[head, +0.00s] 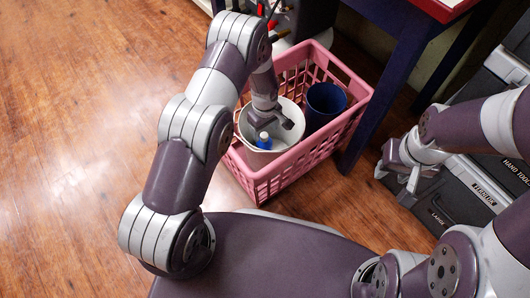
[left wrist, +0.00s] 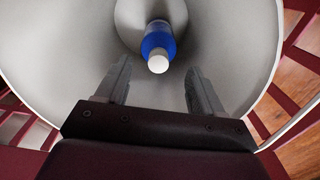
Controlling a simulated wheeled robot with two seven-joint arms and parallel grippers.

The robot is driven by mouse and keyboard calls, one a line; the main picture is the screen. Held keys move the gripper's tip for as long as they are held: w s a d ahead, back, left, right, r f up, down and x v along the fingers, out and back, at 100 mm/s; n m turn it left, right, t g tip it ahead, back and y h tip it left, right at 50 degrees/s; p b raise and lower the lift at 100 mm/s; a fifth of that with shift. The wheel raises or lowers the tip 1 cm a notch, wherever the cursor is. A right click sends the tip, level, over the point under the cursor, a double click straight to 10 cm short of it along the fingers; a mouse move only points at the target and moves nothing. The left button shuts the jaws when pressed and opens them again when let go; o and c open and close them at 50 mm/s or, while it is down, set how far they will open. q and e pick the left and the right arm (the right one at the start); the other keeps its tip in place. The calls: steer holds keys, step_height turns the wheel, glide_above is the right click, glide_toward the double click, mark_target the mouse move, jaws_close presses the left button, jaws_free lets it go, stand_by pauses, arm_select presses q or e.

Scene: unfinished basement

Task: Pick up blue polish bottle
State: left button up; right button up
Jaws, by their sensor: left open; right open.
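The blue polish bottle (head: 264,141) has a white cap and stands inside a white bucket (head: 243,131) in a pink basket. In the left wrist view the bottle (left wrist: 158,45) shows cap toward the camera, ahead of and between the fingers. My left gripper (head: 275,124) reaches down into the bucket beside the bottle. It also shows in the left wrist view (left wrist: 158,88), open and empty, with the bottle beyond its fingertips. The bottle's lower part is hard to see. My right gripper (head: 398,182) is open and empty, off to the right over a dark tool case.
The pink basket (head: 291,158) also holds a dark blue cup (head: 324,103). A dark blue table leg (head: 385,98) stands close on its right. Dark tool cases (head: 455,200) lie at the right. The wooden floor (head: 80,130) at the left is clear.

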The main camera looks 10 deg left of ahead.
mark_target(264, 135)
arm_select(q)
step_height(264, 135, down, 6)
steer(key=b, duration=0.4)
steer(key=shift+w+a+r+b, duration=0.15)
steer(key=shift+r+b, duration=0.1)
steer(key=shift+b, duration=0.1)
steer(key=shift+r, duration=0.2)
jaws_close()
